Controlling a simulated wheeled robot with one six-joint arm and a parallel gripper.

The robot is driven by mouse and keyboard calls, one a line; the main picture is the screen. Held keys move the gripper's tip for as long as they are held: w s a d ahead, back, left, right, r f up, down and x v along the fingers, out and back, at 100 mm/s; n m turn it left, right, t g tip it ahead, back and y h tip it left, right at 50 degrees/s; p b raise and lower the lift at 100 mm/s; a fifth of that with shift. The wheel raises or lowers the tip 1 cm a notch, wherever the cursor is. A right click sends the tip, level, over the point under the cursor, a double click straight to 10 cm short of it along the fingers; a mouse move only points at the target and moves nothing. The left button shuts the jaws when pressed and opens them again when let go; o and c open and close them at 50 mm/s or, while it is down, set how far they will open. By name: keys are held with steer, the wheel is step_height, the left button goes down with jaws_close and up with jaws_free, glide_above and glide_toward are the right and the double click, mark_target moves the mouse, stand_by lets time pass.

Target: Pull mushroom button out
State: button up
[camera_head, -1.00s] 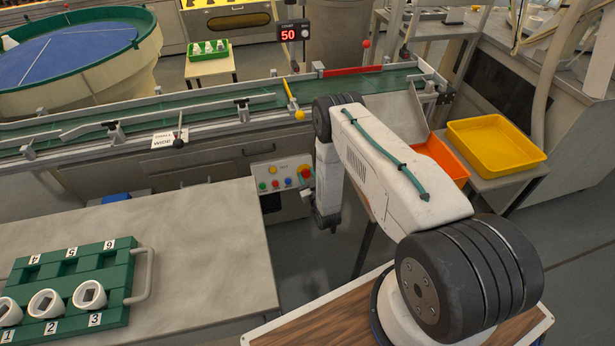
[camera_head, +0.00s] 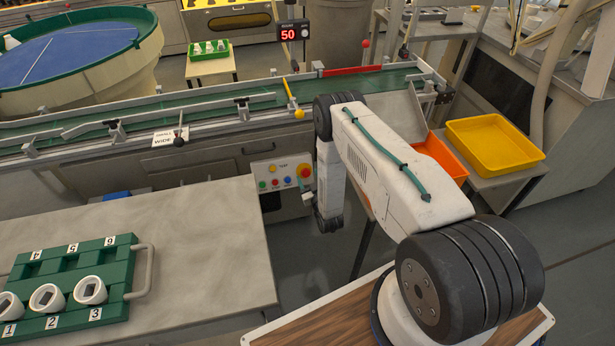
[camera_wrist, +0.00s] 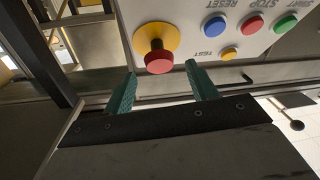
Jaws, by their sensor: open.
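The red mushroom button (camera_wrist: 158,62) stands on a yellow round base on the white control panel (camera_wrist: 187,14). In the wrist view it lies just beyond and between the fingertips of my gripper (camera_wrist: 160,80). The two green fingers are apart, with nothing between them. In the head view the mushroom button (camera_head: 304,171) shows at the panel's right side. There my gripper (camera_head: 308,190) is small and partly hidden by my arm, near the panel's lower right. I cannot tell whether the button is pressed in.
The panel also carries a blue button (camera_wrist: 215,27), a red one (camera_wrist: 252,25), a green one (camera_wrist: 286,24) and a small yellow one (camera_wrist: 229,53). The conveyor (camera_head: 215,108) runs above the panel. A steel table (camera_head: 190,235) with a green tray (camera_head: 118,305) stands at left.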

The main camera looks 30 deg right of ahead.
steer(key=s, duration=0.6)
steer(key=shift+s+a, duration=0.15)
steer(key=shift+a, duration=0.2)
steer(key=shift+f, duration=0.1)
steer(key=s+f+g, duration=0.4)
steer(key=f+g, duration=0.2)
steer(key=f, duration=0.3)
steer(key=s+a+r+g+y, duration=0.1)
steer(key=s+r+g, duration=0.25)
steer(key=r, duration=0.85)
steer(key=s+a+r+m+g, duration=0.1)
steer(key=s+a+r+g, duration=0.3)
steer(key=r, duration=0.8)
steer(key=s+d+r+g+y, duration=0.1)
steer(key=s+r+g, duration=0.35)
steer(key=r, duration=0.85)
steer(key=s+a+r, duration=0.1)
steer(key=s+r, duration=0.6)
steer(key=r, duration=0.3)
steer(key=s+a+r+t, duration=0.1)
steer(key=s+a+r, duration=0.1)
steer(key=s+r, duration=0.5)
steer(key=s+a+r, duration=0.1)
steer(key=s+r, duration=0.6)
steer(key=r, duration=0.5)
steer(key=shift+a+r, duration=0.2)
steer(key=shift+r, duration=0.1)
